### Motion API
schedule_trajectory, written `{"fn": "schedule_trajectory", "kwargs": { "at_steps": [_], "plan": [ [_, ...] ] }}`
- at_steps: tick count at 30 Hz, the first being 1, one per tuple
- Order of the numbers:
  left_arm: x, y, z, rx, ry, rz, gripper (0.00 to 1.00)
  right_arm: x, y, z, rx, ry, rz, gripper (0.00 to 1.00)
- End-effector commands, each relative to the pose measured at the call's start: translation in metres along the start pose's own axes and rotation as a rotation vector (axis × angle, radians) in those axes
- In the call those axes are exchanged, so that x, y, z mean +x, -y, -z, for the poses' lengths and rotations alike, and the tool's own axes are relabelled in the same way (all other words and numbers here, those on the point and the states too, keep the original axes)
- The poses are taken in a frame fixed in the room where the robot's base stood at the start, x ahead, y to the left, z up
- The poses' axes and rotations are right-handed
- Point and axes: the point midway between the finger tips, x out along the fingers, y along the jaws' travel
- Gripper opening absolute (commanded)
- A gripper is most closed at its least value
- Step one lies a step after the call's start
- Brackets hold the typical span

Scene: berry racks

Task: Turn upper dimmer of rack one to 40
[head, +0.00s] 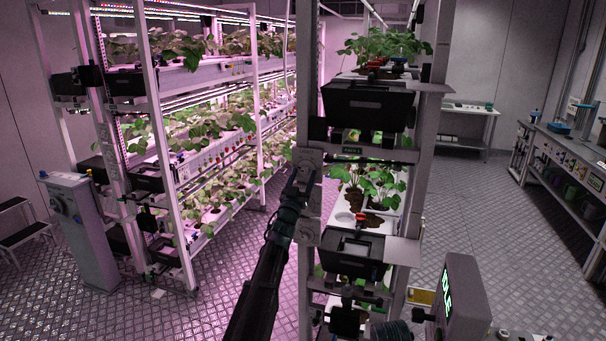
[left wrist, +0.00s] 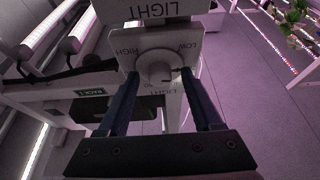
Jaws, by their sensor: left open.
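Rack one carries a green RACK 1 label (head: 352,151), which also shows in the left wrist view (left wrist: 91,92). The upper dimmer plate (head: 308,156) is on its left front post. Its round grey knob (left wrist: 159,69) sits between HIGH and LOW marks, upside down in the left wrist view; the exact setting is too small to read. My left gripper (head: 303,178) is at this plate. In the left wrist view its open fingers (left wrist: 159,80) stand on either side of the knob; whether they touch it I cannot tell. My right gripper is not in view.
A second dimmer plate (head: 306,232) is lower on the same post. Black boxes (head: 368,106) and strawberry plants (head: 383,184) fill rack one. A pedestal with a screen (head: 461,300) stands at the front right. An aisle of bare floor (head: 490,215) lies right.

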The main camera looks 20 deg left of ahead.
Motion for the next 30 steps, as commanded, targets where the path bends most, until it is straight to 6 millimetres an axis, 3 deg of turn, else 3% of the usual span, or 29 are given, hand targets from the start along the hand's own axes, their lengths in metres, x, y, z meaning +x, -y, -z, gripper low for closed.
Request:
{"fn": "schedule_trajectory", "kwargs": {
  "at_steps": [6, 17, 30],
  "plan": [
    [-0.0002, -0.0001, -0.0003, 0.000, 0.000, 0.000, 0.67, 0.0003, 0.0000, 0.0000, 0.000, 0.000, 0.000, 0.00],
    [-0.0003, 0.0001, -0.0002, 0.000, 0.000, 0.000, 0.02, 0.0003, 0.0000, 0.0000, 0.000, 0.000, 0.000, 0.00],
    [0.0001, 0.0017, 0.0003, 0.056, 0.001, -0.022, 0.00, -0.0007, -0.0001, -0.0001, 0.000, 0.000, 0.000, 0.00]
  ]
}}
